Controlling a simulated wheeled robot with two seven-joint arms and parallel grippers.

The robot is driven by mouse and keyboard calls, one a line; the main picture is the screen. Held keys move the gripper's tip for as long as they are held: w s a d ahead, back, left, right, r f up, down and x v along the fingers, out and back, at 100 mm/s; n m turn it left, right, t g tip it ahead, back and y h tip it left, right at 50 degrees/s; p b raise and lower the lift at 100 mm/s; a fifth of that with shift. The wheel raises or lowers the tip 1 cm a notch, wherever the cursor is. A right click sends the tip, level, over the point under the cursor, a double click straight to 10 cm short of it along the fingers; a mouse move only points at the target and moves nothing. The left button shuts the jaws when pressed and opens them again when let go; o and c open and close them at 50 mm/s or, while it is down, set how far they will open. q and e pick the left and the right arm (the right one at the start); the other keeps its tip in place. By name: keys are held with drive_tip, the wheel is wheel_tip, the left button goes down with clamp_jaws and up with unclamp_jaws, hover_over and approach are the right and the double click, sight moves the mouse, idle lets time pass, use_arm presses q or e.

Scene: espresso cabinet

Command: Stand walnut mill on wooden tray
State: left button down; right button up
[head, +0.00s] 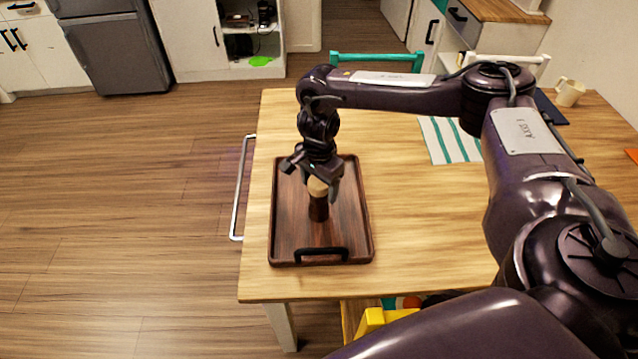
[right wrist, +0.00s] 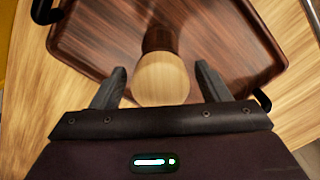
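The walnut mill, with a dark brown body (head: 318,209) and a pale round top, appears to stand upright on the wooden tray (head: 283,225). The tray is dark brown with a raised rim and black handles, and lies on the table's left end. My right gripper (head: 320,184) is over the mill, pointing down. In the right wrist view the mill's pale top (right wrist: 162,78) is between the two open fingers (right wrist: 159,85), with a gap on each side. The mill's base is partly hidden there. My left gripper is not in view.
The light wooden table (head: 410,215) is clear right of the tray. A striped cloth (head: 452,140) and a cream mug (head: 570,92) are farther right. A teal chair (head: 378,58) stands behind the table. A white rail (head: 243,190) runs along the left edge.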

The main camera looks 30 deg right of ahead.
drive_tip(key=shift+r, duration=0.1)
wheel_tip(320, 180, up, 5)
drive_tip(key=shift+w+r, duration=0.1)
drive_tip(key=shift+r, duration=0.05)
wheel_tip(320, 180, up, 7)
drive_tip(key=p, duration=0.1)
drive_tip(key=shift+p, duration=0.4)
drive_tip(key=shift+a+f, duration=0.1)
drive_tip(key=shift+f, duration=0.1)
